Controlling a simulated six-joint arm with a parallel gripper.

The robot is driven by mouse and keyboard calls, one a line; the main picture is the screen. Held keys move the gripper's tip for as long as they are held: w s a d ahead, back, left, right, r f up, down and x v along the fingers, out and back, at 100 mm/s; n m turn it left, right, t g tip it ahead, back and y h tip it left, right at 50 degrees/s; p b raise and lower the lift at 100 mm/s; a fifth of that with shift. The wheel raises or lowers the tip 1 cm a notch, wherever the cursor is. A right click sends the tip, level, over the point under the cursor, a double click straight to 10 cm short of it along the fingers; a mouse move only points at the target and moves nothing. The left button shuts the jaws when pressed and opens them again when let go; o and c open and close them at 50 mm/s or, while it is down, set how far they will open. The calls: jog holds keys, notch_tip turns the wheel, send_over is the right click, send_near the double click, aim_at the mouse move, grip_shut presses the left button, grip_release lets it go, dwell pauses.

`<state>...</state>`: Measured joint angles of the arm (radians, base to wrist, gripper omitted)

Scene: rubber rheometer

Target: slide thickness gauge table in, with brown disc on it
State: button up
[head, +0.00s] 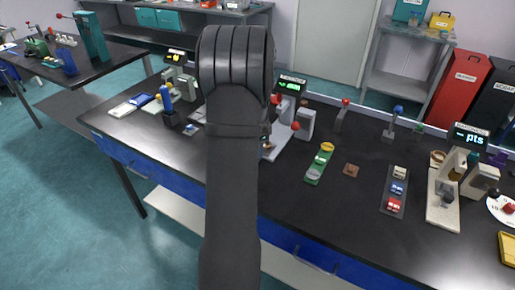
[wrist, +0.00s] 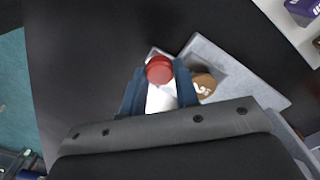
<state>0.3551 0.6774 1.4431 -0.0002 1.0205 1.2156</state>
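In the wrist view, the fingers of my gripper (wrist: 160,80) stand on both sides of a red knob (wrist: 159,68). The gap between them is about as wide as the knob; whether they press on it is not clear. A brown disc (wrist: 205,84) with a pale marking lies on a grey plate (wrist: 215,60) just right of the right finger, which partly hides it. In the head view, my arm covers my gripper and part of the thickness gauge (head: 285,137), which shows red knobs and a lit green display (head: 290,86) behind it.
Right of the gauge on the black bench (head: 330,215) are a green tray of discs (head: 319,165), a small brown square (head: 351,170) and a dark rack (head: 395,190). A second instrument (head: 447,190) stands further right. The bench's front middle is clear.

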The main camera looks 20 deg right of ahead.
jog(key=shift+w+d, duration=2.7)
jog(key=shift+w, duration=0.05)
grip_shut()
jog(key=o, duration=1.1)
grip_release()
notch_tip(320, 180, up, 17)
jog(key=shift+r, duration=0.2)
jog(key=shift+a, duration=0.1)
